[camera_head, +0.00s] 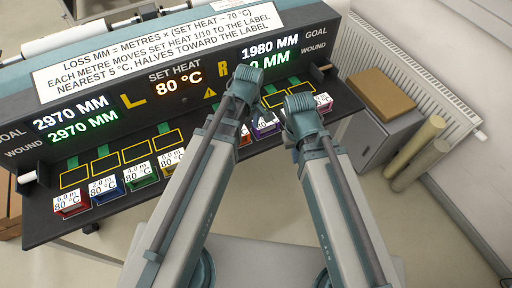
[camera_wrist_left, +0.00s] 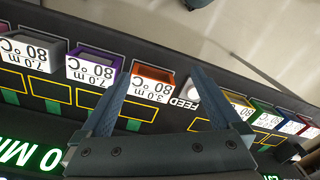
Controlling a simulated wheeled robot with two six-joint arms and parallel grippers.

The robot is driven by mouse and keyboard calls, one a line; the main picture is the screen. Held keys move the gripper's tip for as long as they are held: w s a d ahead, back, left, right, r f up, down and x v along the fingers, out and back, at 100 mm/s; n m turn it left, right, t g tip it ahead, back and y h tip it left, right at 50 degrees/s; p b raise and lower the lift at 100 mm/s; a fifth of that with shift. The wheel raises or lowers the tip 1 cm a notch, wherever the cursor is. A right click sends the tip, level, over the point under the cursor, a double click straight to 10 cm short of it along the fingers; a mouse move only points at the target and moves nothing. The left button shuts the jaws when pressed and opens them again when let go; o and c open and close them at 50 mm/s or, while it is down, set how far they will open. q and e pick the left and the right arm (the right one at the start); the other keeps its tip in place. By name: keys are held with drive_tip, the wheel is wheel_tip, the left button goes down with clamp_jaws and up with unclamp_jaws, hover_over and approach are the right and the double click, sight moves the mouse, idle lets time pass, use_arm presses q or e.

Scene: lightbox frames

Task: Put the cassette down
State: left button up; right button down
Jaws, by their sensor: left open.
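In the left wrist view my left gripper (camera_wrist_left: 163,68) is open. Its fingers are apart on either side of the orange cassette (camera_wrist_left: 152,84), labelled 3.0 m 80 °C, which sits in the front row of the dark shelf. I cannot tell whether either finger touches it. In the head view this cassette is mostly hidden behind my left arm. The purple cassette (camera_wrist_left: 93,68) and the grey cassette (camera_wrist_left: 38,50), both labelled 7.0 m, sit to its left in the wrist view. My right arm shows in the head view, but its fingers are hidden.
Red (camera_head: 71,203), blue (camera_head: 106,190), green (camera_head: 141,175) and yellow (camera_head: 171,160) cassettes line the shelf's front left. Yellow-outlined slots (camera_head: 105,164) behind them are empty. The panel reads SET HEAT 80 °C (camera_head: 178,84). A white FEED button (camera_wrist_left: 186,96) stands beside the orange cassette.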

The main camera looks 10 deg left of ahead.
use_arm(q)
drive_tip(key=s+d+m, duration=0.4)
drive_tip(key=s+m, duration=0.4)
drive_tip(key=m, duration=0.7)
drive_tip(key=shift+d+m+y, duration=0.3)
wheel_tip(320, 180, down, 4)
drive_tip(key=b, duration=0.3)
drive_tip(key=shift+r+b, duration=0.25)
drive_tip(key=shift+b, duration=0.05)
